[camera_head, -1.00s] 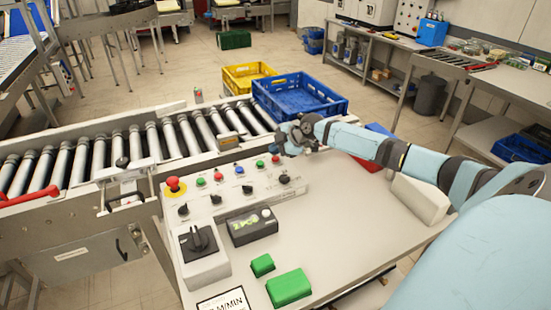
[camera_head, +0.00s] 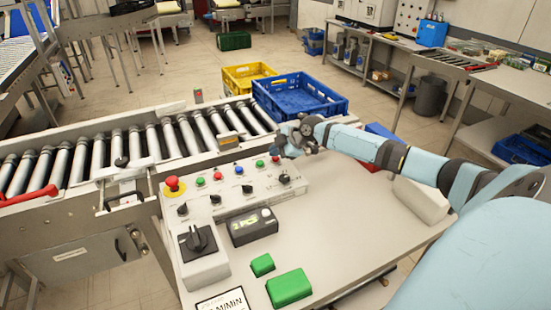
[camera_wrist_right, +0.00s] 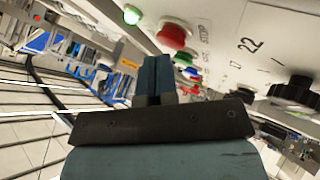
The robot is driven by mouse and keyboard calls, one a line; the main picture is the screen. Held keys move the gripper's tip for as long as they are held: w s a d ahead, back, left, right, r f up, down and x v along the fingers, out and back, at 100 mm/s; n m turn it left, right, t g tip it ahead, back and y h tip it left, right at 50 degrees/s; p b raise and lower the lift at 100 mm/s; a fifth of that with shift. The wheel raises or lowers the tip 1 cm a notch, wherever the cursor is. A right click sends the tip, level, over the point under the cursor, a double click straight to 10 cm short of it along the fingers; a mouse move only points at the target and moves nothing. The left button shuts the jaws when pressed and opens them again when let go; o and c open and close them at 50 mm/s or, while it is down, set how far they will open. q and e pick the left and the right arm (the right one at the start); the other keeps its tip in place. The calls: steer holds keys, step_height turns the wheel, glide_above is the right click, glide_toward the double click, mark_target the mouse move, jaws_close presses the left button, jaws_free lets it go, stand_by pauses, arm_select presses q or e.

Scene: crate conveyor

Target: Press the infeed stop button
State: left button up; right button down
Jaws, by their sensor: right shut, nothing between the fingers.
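The control panel (camera_head: 228,193) has a row of coloured buttons. A red button (camera_head: 276,160) is at the row's right end, beside a green one (camera_head: 260,164). Another red button (camera_head: 218,176) sits further left. In the right wrist view a large red button (camera_wrist_right: 174,34) has a label with "STOP" beside it; the rest is too small to read. My right gripper (camera_head: 284,147) is just behind the panel's right end. Its fingers (camera_wrist_right: 153,70) are shut and empty, close to the large red button; I see no clear contact. My left gripper is out of view.
A red mushroom button (camera_head: 173,184) stands at the panel's left end. Black knobs (camera_head: 284,179) line its front. The roller conveyor (camera_head: 140,145) runs behind. A blue crate (camera_head: 325,108) and a yellow crate (camera_head: 236,77) lie beyond. Green blocks (camera_head: 289,288) lie on the table.

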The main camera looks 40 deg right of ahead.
mark_target(276, 159)
steer(key=shift+f+b, duration=0.35)
steer(key=shift+f, duration=0.15)
steer(key=shift+s+a+f, duration=0.2)
steer(key=shift+f, duration=0.05)
stand_by(0.7)
steer(key=shift+w+d+r+p, duration=0.15)
steer(key=shift+r+p, duration=0.2)
steer(key=shift+r, duration=0.6)
steer(key=shift+r, duration=0.3)
steer(key=shift+r+p, duration=1.65)
steer(key=shift+r, duration=0.6)
